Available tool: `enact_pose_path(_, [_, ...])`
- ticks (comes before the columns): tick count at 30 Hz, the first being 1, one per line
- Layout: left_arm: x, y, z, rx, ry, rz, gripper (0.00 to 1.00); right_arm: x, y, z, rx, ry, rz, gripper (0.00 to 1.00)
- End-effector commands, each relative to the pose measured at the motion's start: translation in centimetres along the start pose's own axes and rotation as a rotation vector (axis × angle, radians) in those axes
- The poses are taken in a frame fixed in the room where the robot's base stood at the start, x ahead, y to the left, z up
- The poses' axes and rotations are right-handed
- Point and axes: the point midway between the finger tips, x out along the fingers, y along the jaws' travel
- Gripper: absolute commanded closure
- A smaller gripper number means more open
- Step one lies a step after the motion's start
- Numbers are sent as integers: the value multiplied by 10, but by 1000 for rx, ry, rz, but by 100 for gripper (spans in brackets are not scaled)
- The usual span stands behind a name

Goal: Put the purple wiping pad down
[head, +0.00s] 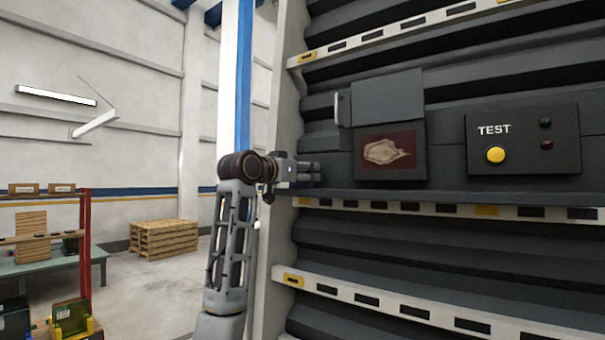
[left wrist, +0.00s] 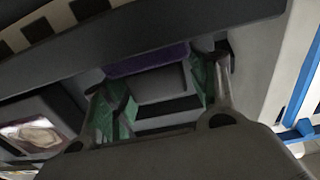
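The purple wiping pad (left wrist: 148,60) shows in the left wrist view as a narrow purple strip at the dark ledge, between and just beyond my left fingertips. My right gripper is in neither view.
A dark red window with a pale stain (head: 388,152) is right of the gripper, under a raised dark flap (head: 388,97). A TEST panel (head: 522,140) with a yellow button is farther right. A pale upright post (head: 287,130) stands close to my left arm.

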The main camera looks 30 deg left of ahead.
Motion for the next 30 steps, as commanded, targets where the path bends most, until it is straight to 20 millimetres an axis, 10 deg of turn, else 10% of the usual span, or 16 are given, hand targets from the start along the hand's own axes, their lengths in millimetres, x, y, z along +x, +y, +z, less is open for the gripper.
enact_pose_path(16, [0, 0, 3, 0, 3, 0, 36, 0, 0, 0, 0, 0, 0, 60])
enact_pose_path(30, [-42, 0, 1, 1, 6, -2, 36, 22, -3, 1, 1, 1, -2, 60])
